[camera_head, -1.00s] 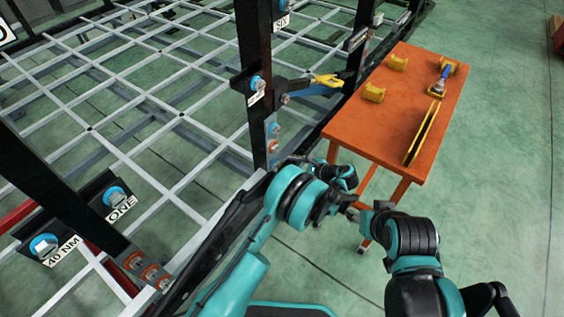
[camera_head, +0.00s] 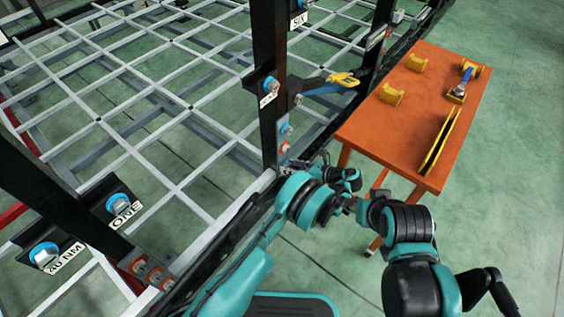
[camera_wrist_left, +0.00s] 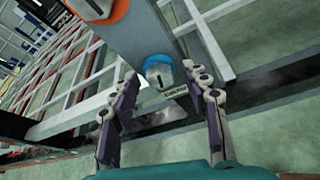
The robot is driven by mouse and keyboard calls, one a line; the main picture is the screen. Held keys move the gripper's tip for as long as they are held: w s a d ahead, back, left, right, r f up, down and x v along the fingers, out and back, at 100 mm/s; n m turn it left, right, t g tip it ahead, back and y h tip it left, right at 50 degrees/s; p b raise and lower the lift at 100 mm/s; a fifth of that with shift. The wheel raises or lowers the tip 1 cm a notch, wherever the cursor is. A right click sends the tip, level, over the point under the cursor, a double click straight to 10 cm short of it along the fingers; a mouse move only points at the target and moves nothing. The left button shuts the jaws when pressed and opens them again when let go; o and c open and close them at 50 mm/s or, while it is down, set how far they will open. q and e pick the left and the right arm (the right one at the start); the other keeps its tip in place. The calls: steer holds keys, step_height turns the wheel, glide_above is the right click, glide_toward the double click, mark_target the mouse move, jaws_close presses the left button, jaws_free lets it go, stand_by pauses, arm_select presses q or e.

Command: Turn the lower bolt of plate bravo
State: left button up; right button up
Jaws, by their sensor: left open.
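A metal plate (camera_head: 278,142) is fixed low on a dark upright post and carries a blue-ringed bolt (camera_head: 287,130) with an orange-ringed spot below it. I cannot read a name on the plate. My left gripper (camera_head: 286,165) is at the plate's lower end and partly hides it. In the left wrist view, the open fingers of the left gripper (camera_wrist_left: 158,85) stand on either side of a blue-ringed bolt (camera_wrist_left: 158,74) with a grey head, which shows between and just beyond the tips. An orange-ringed bolt (camera_wrist_left: 97,8) lies farther up the same plate (camera_wrist_left: 130,32).
An orange table (camera_head: 415,125) with yellow parts and a blue-handled tool stands right of the post. A yellow-handled tool (camera_head: 340,80) juts from the post above. Green floor is open at right.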

arm_select(q)
steer(key=shift+w+a+f, duration=0.1)
steer(key=shift+a, duration=0.15)
steer(key=shift+d, duration=0.1)
steer(key=shift+c, duration=1.3)
jaws_close()
steer(key=shift+n+t+h, duration=0.6)
steer(key=shift+n, duration=0.6)
steer(key=n+t, duration=0.1)
steer(key=n, duration=0.1)
steer(key=n+t+h, duration=0.1)
steer(key=n+t, duration=0.2)
steer(key=n, duration=0.1)
steer(key=shift+s+a+n+h, duration=0.3)
steer(key=shift+s+a+n, duration=0.1)
